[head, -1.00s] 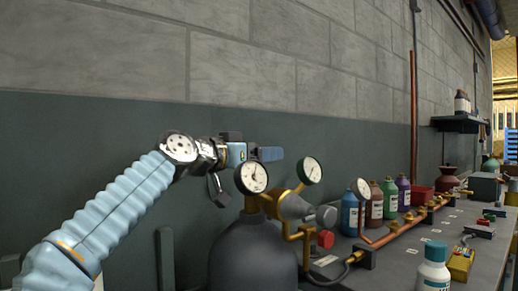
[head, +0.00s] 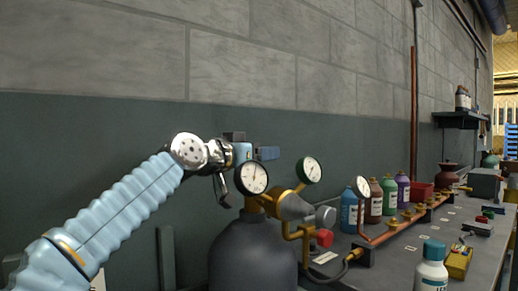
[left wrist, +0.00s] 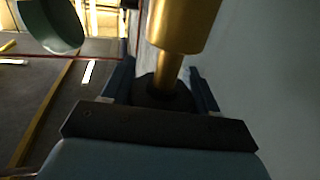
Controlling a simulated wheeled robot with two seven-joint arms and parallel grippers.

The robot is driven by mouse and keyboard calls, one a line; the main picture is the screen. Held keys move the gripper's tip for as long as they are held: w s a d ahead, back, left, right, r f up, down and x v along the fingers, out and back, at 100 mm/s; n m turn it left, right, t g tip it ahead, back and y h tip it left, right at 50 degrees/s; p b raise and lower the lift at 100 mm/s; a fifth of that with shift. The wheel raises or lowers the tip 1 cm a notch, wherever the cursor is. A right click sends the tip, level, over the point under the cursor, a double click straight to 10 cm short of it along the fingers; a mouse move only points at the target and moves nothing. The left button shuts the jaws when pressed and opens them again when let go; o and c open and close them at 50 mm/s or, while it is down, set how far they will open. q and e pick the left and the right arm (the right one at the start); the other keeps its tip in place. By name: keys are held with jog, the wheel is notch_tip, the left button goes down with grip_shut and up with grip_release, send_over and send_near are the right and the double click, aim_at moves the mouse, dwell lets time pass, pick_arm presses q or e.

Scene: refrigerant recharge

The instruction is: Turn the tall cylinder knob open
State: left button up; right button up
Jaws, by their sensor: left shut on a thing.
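The tall cylinder (head: 252,250) is dark grey and stands upright at bottom centre in the head view. A brass valve with two round gauges tops it, the nearer gauge (head: 252,178) facing me. My left gripper (head: 262,153) is above and behind this gauge. In the left wrist view a dark knob (left wrist: 160,90) sits at the end of a brass stem (left wrist: 170,68), between the two blue fingers of my left gripper (left wrist: 162,88). The gripper is shut on this knob. In the head view the knob is hidden or cannot be made out. My right gripper is not in view.
A bench (head: 405,262) right of the cylinder carries a copper pipe (head: 405,222), several coloured bottles, a white bottle (head: 432,265) and a yellow box (head: 458,262). The wall (head: 100,140) is close behind my left gripper. A shelf (head: 460,119) hangs at the right.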

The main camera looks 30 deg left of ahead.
pick_arm(q)
jog(key=shift+r+y, duration=0.1)
jog(key=shift+y, duration=0.2)
jog(key=o, duration=1)
jog(key=shift+a, duration=0.1)
jog(key=shift+o, duration=0.2)
jog(key=shift+s, duration=0.1)
jog(key=shift+s+f, duration=0.15)
jog(key=shift+f, duration=0.1)
jog(key=s+b, duration=0.1)
jog(key=s, duration=0.1)
jog(key=shift+s+f+b, duration=0.2)
jog(key=shift+s+b, duration=0.15)
jog(key=shift+s, duration=0.05)
jog(key=s+a+b, duration=0.1)
jog(key=s+a, duration=0.1)
jog(key=s, duration=0.8)
jog(key=shift+s+r+n+b, duration=0.2)
jog(key=shift+r+n+b, duration=0.1)
jog(key=shift+r, duration=0.05)
